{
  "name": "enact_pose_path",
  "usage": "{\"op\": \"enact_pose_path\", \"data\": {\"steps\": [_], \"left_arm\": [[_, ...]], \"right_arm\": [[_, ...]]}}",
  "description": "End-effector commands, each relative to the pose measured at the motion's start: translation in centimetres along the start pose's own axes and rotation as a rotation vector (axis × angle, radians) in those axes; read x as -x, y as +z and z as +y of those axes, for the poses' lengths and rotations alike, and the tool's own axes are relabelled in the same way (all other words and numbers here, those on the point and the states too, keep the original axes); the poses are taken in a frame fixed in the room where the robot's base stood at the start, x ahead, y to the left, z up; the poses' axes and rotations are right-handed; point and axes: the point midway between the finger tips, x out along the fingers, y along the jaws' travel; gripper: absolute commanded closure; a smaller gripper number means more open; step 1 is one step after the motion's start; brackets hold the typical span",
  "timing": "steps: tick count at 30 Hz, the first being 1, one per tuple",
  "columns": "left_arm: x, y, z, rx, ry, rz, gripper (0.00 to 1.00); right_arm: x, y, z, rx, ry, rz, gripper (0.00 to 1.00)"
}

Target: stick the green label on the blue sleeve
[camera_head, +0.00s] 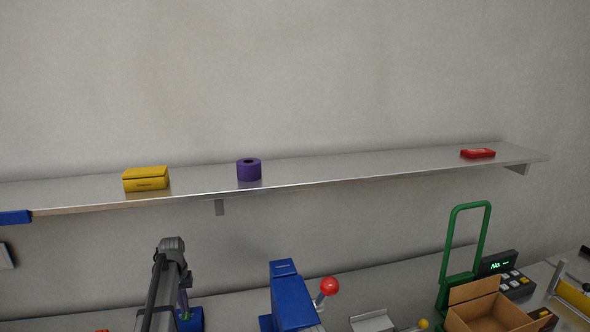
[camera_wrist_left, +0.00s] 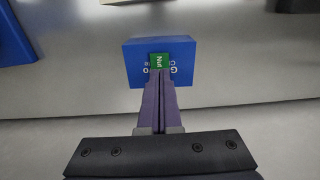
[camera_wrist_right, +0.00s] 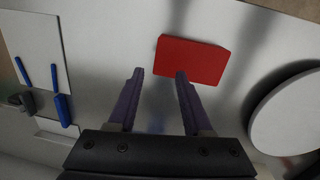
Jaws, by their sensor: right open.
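The blue sleeve (camera_wrist_left: 140,68) is a box-like piece with white print, standing on the grey worktop in the left wrist view; part of it also shows in the head view (camera_head: 197,320). The green label (camera_wrist_left: 159,61), reading "Nut", lies against the sleeve's printed face, over part of the print. My left gripper (camera_wrist_left: 161,72) has its purple fingers together at the label's near edge, shut on it. Whether the label is stuck down cannot be told. My right gripper (camera_wrist_right: 158,75) is open and empty, with a red flat piece (camera_wrist_right: 192,60) beyond its fingertips.
A blue press (camera_head: 292,300) with a red knob stands right of my left arm. A cardboard box (camera_head: 485,312) and a green frame (camera_head: 446,290) are farther right. The shelf (camera_head: 350,178) above holds a yellow box (camera_head: 146,180), a purple roll (camera_head: 249,170) and a red item (camera_head: 478,153).

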Motion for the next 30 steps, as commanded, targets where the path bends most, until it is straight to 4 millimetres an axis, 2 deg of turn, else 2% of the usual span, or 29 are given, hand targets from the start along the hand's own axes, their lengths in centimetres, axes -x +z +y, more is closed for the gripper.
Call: {"op": "enact_pose_path", "data": {"steps": [13,30], "left_arm": [[-0.1,0.0,0.0,0.0,0.0,0.0,1.0],[-1.2,0.0,0.0,0.0,0.0,0.0,1.0]], "right_arm": [[-0.1,0.0,0.0,0.0,0.0,0.0,0.5],[-1.2,-0.1,-0.1,0.0,0.0,0.0,0.5]]}}
